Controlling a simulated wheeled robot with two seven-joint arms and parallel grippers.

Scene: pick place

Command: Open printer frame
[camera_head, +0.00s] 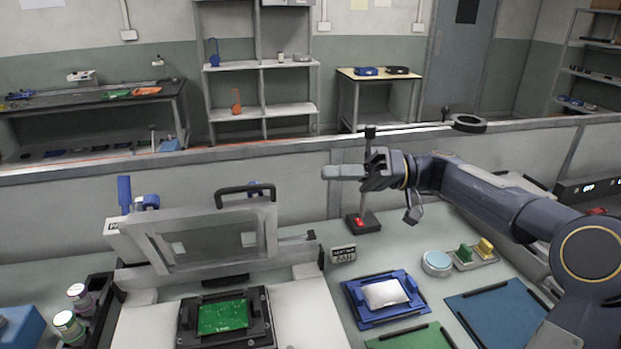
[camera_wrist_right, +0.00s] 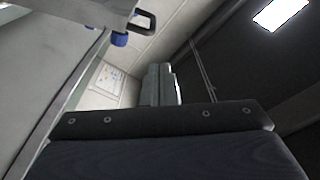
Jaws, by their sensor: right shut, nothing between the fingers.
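The printer frame (camera_head: 210,237) stands raised and tilted back over the white printer at the left, with its black handle (camera_head: 245,192) at the top. Below it, a green circuit board (camera_head: 222,317) lies in a black holder (camera_head: 258,335). My right gripper (camera_head: 328,173) is shut and empty in the air, to the right of the handle and apart from it. Its closed fingers show in the right wrist view (camera_wrist_right: 160,84), with the handle (camera_wrist_right: 145,20) at upper left. My left gripper is not in view.
A black base with a red light (camera_head: 362,222) stands below my right gripper. A blue fixture with a pale plate (camera_head: 385,294) and a round light-blue container (camera_head: 436,262) are to the right. Bottles (camera_head: 68,325) stand in a black tray at far left.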

